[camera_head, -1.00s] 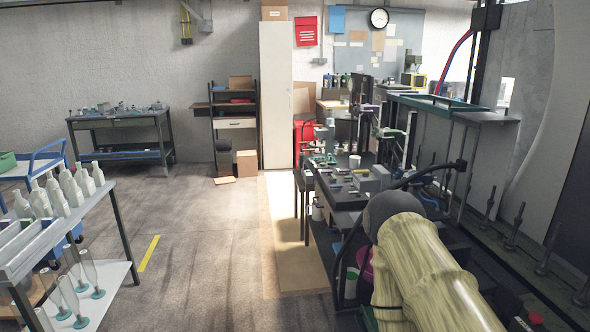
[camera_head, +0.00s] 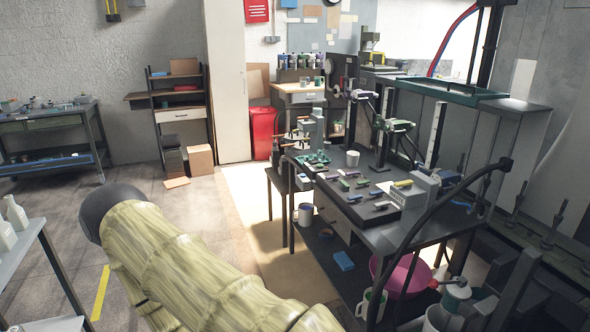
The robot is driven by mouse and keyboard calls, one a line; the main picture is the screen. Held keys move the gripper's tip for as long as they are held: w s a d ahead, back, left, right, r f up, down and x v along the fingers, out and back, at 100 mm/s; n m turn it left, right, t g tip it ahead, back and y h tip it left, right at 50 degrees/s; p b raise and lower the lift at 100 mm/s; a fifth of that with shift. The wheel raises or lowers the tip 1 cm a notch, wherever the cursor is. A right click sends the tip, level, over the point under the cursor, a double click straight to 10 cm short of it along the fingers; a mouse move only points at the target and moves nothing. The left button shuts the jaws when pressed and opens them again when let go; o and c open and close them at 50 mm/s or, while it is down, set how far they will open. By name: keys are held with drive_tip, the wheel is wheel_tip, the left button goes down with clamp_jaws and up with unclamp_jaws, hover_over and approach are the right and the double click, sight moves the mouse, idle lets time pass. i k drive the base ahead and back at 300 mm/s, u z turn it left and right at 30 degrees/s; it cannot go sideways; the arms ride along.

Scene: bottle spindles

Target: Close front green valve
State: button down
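I cannot make out a front green valve with certainty. A green-topped fixture (camera_head: 398,125) stands on a post at the back of the dark workbench (camera_head: 400,238), and I cannot tell whether it carries the valve. My arm, in a pale yellow ribbed cover with a dark rounded joint, crosses the lower left of the view. My gripper is not in the picture, so its fingers are hidden from me.
Small parts and a white mug (camera_head: 352,158) lie on the bench. A magenta bowl (camera_head: 402,277) and containers sit on its lower shelf. A black curved hose (camera_head: 430,215) runs in front. A red bin (camera_head: 263,133) stands behind.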

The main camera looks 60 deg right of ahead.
sight(345, 187)
drive_tip(key=z, duration=0.35)
drive_tip(key=i, duration=1.2)
drive_tip(key=z, duration=1.5)
drive_tip(key=i, duration=0.6)
drive_tip(key=z, duration=0.6)
